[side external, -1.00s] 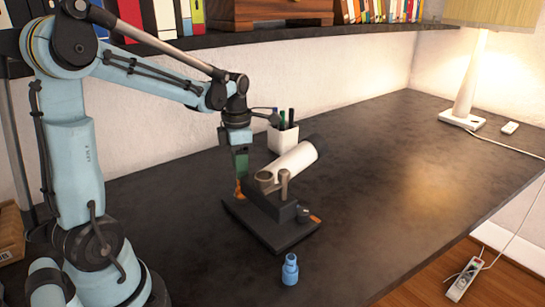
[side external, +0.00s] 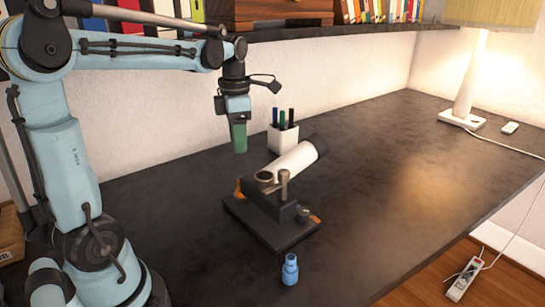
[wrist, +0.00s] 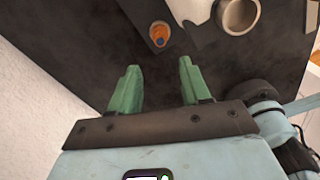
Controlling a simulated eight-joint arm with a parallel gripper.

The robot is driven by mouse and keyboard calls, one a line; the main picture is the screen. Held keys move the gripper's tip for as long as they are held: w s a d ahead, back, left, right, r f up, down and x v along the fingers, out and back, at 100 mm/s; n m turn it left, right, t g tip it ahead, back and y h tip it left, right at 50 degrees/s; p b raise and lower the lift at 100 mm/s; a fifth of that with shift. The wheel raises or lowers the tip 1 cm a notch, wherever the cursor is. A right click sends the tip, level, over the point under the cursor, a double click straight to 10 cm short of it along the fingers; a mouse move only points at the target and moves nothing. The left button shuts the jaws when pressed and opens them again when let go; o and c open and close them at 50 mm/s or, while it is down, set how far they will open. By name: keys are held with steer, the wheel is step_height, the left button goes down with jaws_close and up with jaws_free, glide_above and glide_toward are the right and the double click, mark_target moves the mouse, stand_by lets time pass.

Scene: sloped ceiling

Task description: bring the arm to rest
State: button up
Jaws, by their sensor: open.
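My gripper (side external: 239,140) hangs in the air above the dark desk, pointing down, to the left of and above a black-based device with a white tube. In the wrist view its two green fingers (wrist: 157,85) are apart with nothing between them. The device's white tube (side external: 294,160) tilts up to the right over its flat black base (side external: 255,228). An orange-brown part (side external: 239,188) stands at the base's left corner and also shows in the wrist view (wrist: 159,35), beyond the fingertips.
A white cup of pens (side external: 283,138) stands behind the device. A small blue bottle (side external: 290,269) stands in front of it. A lamp (side external: 466,90) is at the far right. A shelf with books (side external: 375,12) runs along the wall.

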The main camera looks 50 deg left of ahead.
steer(key=shift+f, duration=6.15)
steer(key=shift+r, duration=0.15)
step_height(320, 180, up, 27)
steer(key=d, duration=0.2)
steer(key=shift+d+f+m, duration=0.2)
steer(key=shift+d+m, duration=0.1)
steer(key=shift+d, duration=0.1)
